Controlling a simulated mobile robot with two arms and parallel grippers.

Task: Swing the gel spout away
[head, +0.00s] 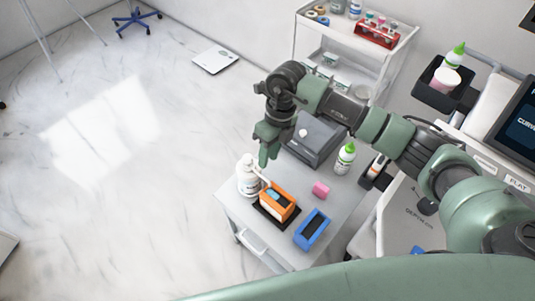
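A white pump bottle (247,185) stands at the left edge of the small grey trolley. Its thin white spout (262,178) reaches to the right and down, toward the orange box (277,203) beside it. My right gripper (266,160) comes in from the right and points down just right of the pump head, close to the spout. I cannot tell whether it touches the spout, or whether its fingers are open or shut. My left gripper is not in view.
A shelf cart (345,32) stands behind. The floor at left is mostly clear.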

